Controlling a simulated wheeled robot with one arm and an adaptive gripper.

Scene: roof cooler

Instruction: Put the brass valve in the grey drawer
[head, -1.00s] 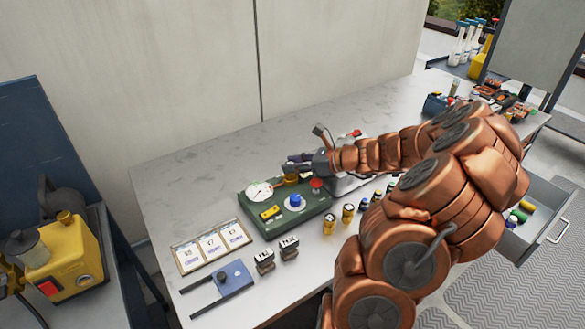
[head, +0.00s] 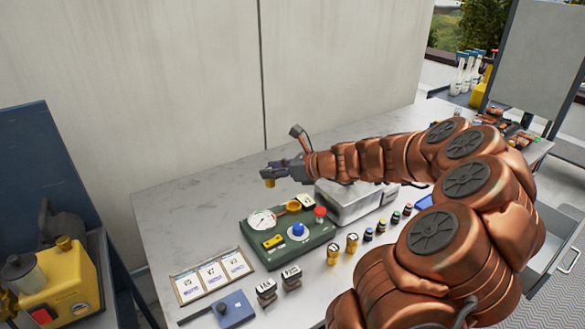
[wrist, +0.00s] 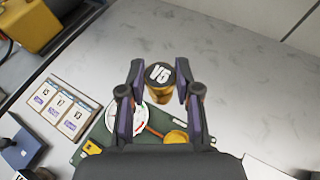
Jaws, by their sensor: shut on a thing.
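My gripper (head: 270,173) is shut on a brass valve (head: 269,183) and holds it in the air above the bench, behind the green gauge panel. In the wrist view my gripper (wrist: 160,100) has the brass valve (wrist: 158,82) between its fingertips; its dark top cap reads V5. The grey drawer (head: 568,256) stands open at the right, below the bench top. My arm hides most of its inside.
The green panel (head: 318,237) carries a gauge, knobs and an orange-handled part (head: 292,205). Two other brass valves (head: 333,255) (head: 352,243) stand in front of it. A grey metal box (head: 350,203) is beside it. The left back bench is clear.

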